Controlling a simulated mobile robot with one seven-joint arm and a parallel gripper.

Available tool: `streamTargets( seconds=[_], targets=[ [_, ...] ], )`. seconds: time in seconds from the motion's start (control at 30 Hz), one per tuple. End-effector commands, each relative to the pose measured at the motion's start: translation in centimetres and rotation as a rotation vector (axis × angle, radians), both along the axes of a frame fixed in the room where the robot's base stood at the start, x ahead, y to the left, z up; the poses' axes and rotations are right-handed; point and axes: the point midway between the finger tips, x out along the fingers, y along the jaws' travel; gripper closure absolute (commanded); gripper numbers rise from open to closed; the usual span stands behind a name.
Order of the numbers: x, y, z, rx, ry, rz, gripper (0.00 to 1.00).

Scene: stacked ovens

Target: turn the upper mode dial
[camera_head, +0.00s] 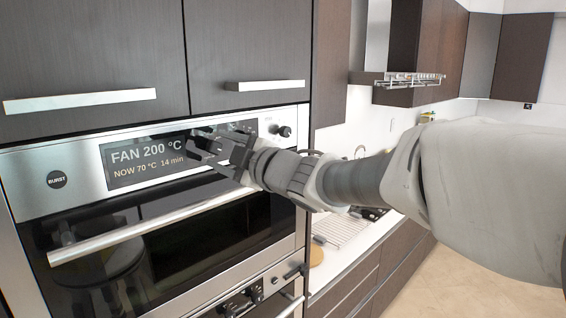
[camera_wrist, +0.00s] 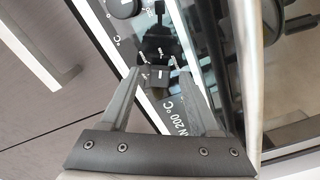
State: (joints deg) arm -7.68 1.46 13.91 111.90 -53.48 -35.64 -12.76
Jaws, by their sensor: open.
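The upper oven's control panel (camera_head: 80,165) has a lit display (camera_head: 145,158) reading FAN 200 °C, NOW 70 °C, 14 min. My gripper (camera_head: 203,148) is at the panel, just right of the display. In the wrist view its two fingers (camera_wrist: 159,74) are apart. A small dark knob (camera_wrist: 158,76), seemingly the upper mode dial with white marks around it, shows between the fingertips. I cannot tell whether they touch it. In the head view the gripper hides this dial. A second dial (camera_head: 284,131), marked °C, sits farther right; it also shows in the wrist view (camera_wrist: 122,8).
The upper oven's long bar handle (camera_head: 130,235) runs below the panel and sticks out. Cabinet handles (camera_head: 80,100) project above it. A lower oven panel with knobs (camera_head: 240,300) is underneath. A counter with a rack (camera_head: 340,230) lies to the right.

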Motion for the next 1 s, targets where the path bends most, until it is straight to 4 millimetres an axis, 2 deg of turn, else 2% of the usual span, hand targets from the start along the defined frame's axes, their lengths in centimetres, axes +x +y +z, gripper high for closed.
streamTargets(
  seconds=[0.63,0.8,1.0],
  targets=[
    [-8.3,-9.8,0.0,0.001,-0.003,-0.004,0.38],
    [-9.8,-11.5,0.0,0.001,-0.002,-0.001,0.38],
    [-10.5,-12.3,0.0,0.001,0.000,-0.001,0.38]
  ],
)
